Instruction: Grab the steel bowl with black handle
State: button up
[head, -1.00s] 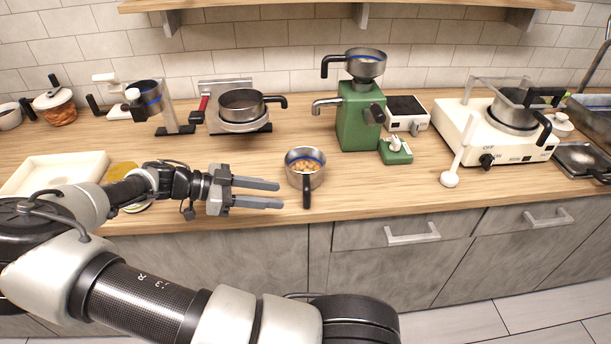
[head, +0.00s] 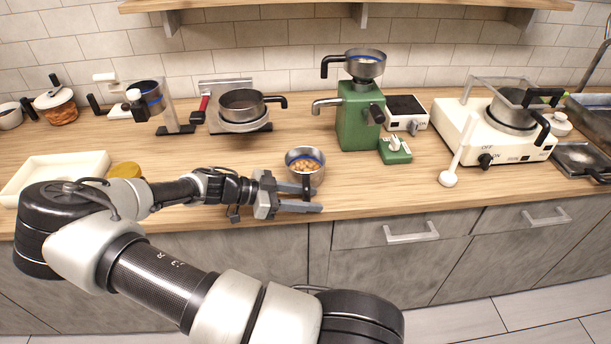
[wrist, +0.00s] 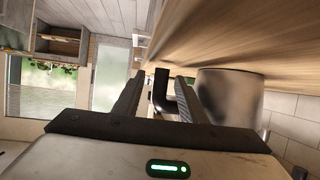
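A small steel bowl (head: 305,176) with a black handle stands on the wooden counter near its front edge, with brown round pieces inside. Its handle (wrist: 163,92) points toward the counter's front edge. My gripper (head: 315,198) is at the front of the bowl, with its fingers reaching across the handle from the left. In the wrist view the fingers (wrist: 160,80) are apart, one on each side of the black handle. The bowl's steel wall (wrist: 230,97) is just beyond the right finger there. In the head view the fingers hide part of the handle.
A green grinder (head: 358,118) with a steel bowl on top stands behind to the right. A steel pan (head: 242,105) sits on a stand behind to the left. A white tray (head: 55,172) lies at the left, and a white stove (head: 490,135) at the right.

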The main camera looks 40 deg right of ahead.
grip_shut()
jog(key=shift+r, duration=0.25)
